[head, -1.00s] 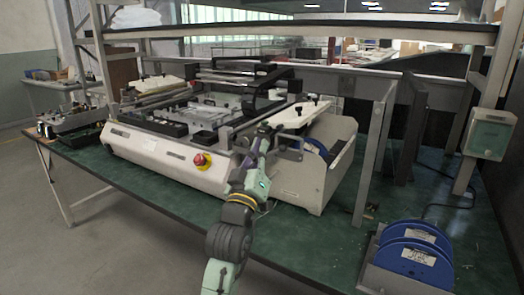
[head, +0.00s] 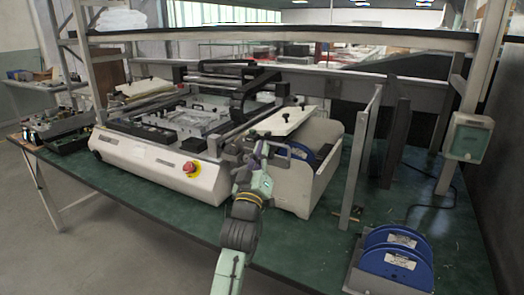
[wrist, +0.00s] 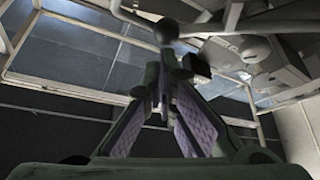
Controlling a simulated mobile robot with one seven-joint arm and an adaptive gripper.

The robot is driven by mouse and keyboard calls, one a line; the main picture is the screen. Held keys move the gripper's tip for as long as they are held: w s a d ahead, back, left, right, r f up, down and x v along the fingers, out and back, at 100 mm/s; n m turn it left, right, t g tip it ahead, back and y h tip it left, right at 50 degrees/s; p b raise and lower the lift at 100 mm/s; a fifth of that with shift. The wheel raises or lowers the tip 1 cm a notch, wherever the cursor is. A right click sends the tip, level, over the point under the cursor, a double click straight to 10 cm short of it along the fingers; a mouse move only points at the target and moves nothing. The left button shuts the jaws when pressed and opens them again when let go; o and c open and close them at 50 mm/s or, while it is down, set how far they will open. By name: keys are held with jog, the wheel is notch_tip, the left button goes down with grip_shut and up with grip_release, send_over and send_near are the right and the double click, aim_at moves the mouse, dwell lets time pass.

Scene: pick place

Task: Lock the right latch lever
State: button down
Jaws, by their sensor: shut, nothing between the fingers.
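The white bench machine (head: 150,160) stands on the green table. Metal lever parts (head: 280,149) show at its front right, beside a blue reel. I cannot make out clearly which of them is the right latch lever. My gripper (head: 257,152) is shut and empty close to these parts, at the machine's front right corner. In the wrist view my gripper (wrist: 168,75) points up the picture with its purple-lined fingers. A dark round knob (wrist: 165,30) on a metal bar is just beyond the fingertips. I cannot tell whether they touch.
A red emergency knob (head: 190,169) sits on the machine's front, left of my gripper. A cream panel (head: 285,121) lies behind the lever parts. Upright grey plates (head: 364,160) and blue reels (head: 395,255) stand to the right. Green table between them is mostly clear.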

aim_at(271, 155)
jog(key=shift+s+d+f+m+b, duration=0.1)
jog(key=shift+d+f+m+b, duration=0.25)
jog(key=shift+b, duration=0.75)
jog(key=shift+s+f+m+h+b, duration=0.1)
jog(key=shift+f+m+h+b, duration=0.15)
jog(key=shift+h+b, duration=0.2)
jog(key=b, duration=0.1)
jog(key=f+m+b, duration=0.1)
jog(key=b, duration=0.1)
jog(key=f+b, duration=0.1)
jog(key=shift+s+d+m+h, duration=0.25)
jog(key=shift+d+m+h, duration=0.05)
jog(key=shift+d+h, duration=0.05)
notch_tip(271, 155, down, 7)
jog(key=s+d+m+g+h+b, duration=0.1)
jog(key=m+h+b, duration=0.3)
jog(key=b, duration=1.1)
jog(key=shift+s+d+r+m+g, duration=0.2)
jog(key=shift+d+m+g, duration=0.35)
jog(key=shift+m, duration=0.85)
jog(key=shift+d, duration=0.15)
